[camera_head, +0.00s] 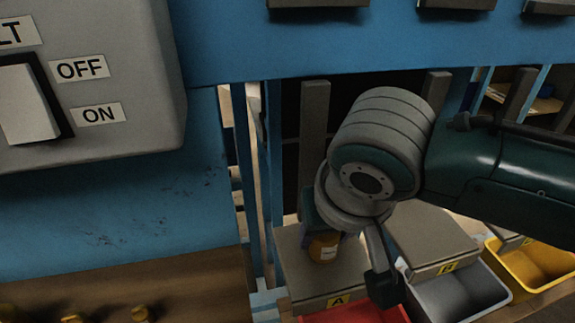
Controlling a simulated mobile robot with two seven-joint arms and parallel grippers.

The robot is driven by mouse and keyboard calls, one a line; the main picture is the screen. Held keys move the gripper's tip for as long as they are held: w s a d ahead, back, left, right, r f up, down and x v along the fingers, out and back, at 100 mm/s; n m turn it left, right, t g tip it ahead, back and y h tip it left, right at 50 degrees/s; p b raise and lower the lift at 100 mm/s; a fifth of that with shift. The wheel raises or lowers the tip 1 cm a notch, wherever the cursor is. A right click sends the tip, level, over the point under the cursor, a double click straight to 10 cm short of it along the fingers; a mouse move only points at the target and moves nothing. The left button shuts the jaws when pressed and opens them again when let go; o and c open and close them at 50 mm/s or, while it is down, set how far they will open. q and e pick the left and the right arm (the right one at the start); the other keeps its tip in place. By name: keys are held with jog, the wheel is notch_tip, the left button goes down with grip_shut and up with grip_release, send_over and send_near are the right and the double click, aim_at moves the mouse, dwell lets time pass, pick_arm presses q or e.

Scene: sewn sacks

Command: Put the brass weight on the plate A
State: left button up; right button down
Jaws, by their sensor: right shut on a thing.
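A brass weight (323,250) with a pale label shows over plate A (298,283), the grey plate with a yellow "A" tag at its front edge. My right gripper (322,236) comes down from above and is shut on the weight. The gripper's wrist and arm hide much of the fingers and the back of the plate. The weight looks upright and low over the plate; I cannot tell whether its base touches it. My left gripper is out of view.
Plate B (425,236) stands to the right. A red bin (352,315), a grey bin (462,296) and a yellow bin (535,265) sit in front. A switch box (150,60) hangs at left. Several brass pieces (140,314) lie on the wooden bench (190,280).

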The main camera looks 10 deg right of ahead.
jog(key=c, duration=0.8)
grip_release()
jog(key=shift+f, duration=0.1)
jog(key=o, duration=0.5)
jog(key=shift+c, duration=0.2)
jog(key=shift+r, duration=0.35)
jog(key=p+v, duration=0.3)
jog(key=v, duration=0.9)
jog(key=s+a+f+n+y, duration=0.2)
jog(key=s, duration=0.4)
jog(key=s+d+f+g+h, duration=0.1)
jog(key=s+d+f, duration=0.1)
jog(key=s+d, duration=0.7)
jog(key=shift+s+d+n, duration=0.2)
jog(key=shift+s+n, duration=0.2)
